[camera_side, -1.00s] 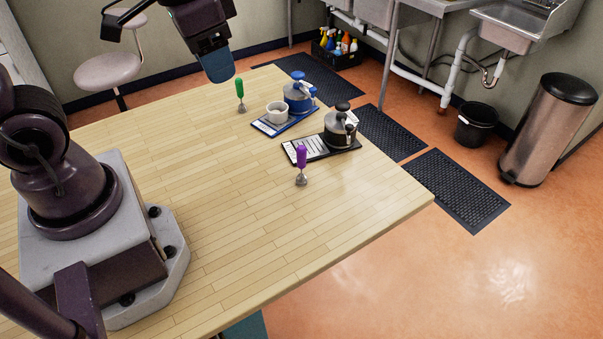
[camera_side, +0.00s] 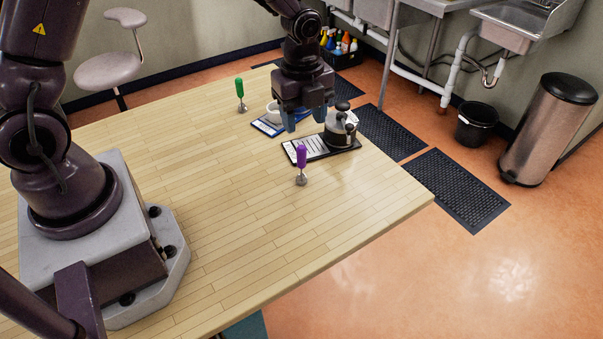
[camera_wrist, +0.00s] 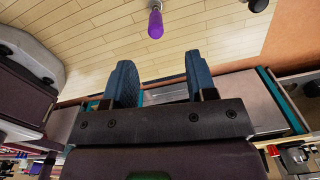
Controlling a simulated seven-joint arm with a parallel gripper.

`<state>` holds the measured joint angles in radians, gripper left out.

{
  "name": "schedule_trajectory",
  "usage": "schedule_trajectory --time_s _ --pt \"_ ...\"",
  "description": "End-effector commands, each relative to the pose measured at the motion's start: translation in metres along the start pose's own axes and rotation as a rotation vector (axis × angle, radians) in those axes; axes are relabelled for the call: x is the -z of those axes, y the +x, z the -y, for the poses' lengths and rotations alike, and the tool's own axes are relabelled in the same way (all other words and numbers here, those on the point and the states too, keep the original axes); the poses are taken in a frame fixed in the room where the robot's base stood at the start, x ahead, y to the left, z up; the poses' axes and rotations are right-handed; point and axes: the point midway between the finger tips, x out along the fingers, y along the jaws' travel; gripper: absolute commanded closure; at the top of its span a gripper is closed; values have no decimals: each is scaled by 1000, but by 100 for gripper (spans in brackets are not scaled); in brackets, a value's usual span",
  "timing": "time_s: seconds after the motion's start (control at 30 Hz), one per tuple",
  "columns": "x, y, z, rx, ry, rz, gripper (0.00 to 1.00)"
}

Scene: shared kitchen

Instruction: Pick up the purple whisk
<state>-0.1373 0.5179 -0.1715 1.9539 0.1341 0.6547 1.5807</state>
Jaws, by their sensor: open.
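The purple whisk (camera_side: 301,160) stands upright on the wooden table (camera_side: 220,230), purple handle up and metal end down. It also shows in the wrist view (camera_wrist: 155,22), near the top edge, beyond the fingertips. My gripper (camera_side: 304,122) is open and empty in the side view, above and a little behind the whisk, apart from it. Its two blue-grey fingers (camera_wrist: 158,78) are spread in the wrist view.
A green-handled whisk (camera_side: 240,92) stands farther left. A white cup (camera_side: 274,112) on a blue scale (camera_side: 268,127) is partly hidden behind my gripper.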

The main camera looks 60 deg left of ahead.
Motion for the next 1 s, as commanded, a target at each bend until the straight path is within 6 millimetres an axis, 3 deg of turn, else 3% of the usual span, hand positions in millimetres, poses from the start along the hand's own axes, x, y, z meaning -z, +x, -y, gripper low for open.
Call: schedule_trajectory --time_s 0.2,0.47,0.7,1.0 --pt "0 40 -1 -4 -2 0 48" --pt "0 60 -2 -4 -2 0 48" --pt "-1 95 -6 -4 -3 0 48" --pt "-1 102 -5 -1 -4 0 48"
